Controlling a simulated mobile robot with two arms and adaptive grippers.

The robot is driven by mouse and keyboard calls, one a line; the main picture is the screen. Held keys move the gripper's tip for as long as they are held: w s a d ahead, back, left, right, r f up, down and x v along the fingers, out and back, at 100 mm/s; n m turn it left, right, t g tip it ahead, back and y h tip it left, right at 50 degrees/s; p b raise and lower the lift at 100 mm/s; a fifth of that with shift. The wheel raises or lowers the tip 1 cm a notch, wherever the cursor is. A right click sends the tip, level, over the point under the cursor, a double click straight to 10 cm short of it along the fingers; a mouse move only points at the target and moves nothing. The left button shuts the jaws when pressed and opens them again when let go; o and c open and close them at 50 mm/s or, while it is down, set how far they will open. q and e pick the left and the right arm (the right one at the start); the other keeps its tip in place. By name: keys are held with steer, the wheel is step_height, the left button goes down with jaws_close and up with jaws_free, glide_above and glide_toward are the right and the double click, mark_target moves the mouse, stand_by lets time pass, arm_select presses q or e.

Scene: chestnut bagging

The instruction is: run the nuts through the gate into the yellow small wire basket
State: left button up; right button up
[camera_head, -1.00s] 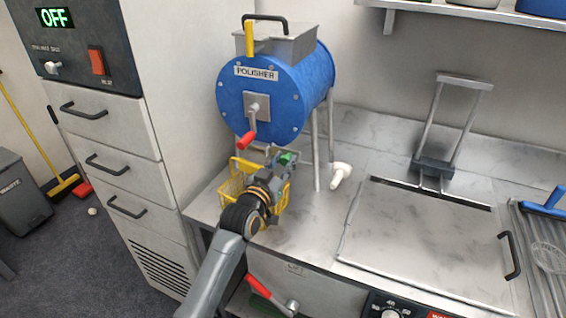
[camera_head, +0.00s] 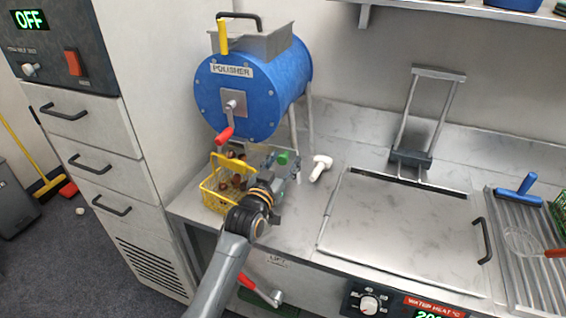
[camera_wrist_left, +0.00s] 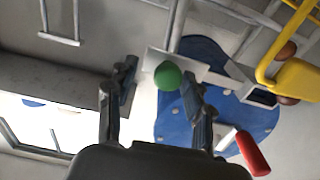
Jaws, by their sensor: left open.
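The yellow small wire basket (camera_head: 207,198) stands on the counter below the blue polisher drum (camera_head: 240,97). Several brown nuts (camera_head: 237,181) show in and just above it. In the left wrist view, the basket (camera_wrist_left: 296,79) is at the right edge with nuts (camera_wrist_left: 287,50) beside it. A green knob (camera_head: 283,158) sits under the drum; it also shows in the left wrist view (camera_wrist_left: 168,76) in front of a pale plate. My left gripper (camera_head: 287,174) is right of the basket, its open fingers either side of the knob in the left wrist view. My right gripper is out of view.
The drum has a red-handled crank (camera_head: 225,134) above the basket. A white-handled object (camera_head: 321,167) lies on the counter to the right. A flat metal lid (camera_head: 400,228) and a slatted rack (camera_head: 525,245) are farther right.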

arm_select(q)
steer(key=shift+s+a+f, duration=0.1)
steer(key=shift+s+a, duration=0.1)
steer(key=shift+a, duration=0.15)
steer(key=v, duration=1.1)
steer(key=shift+s+d, duration=0.2)
steer(key=shift+s, duration=0.1)
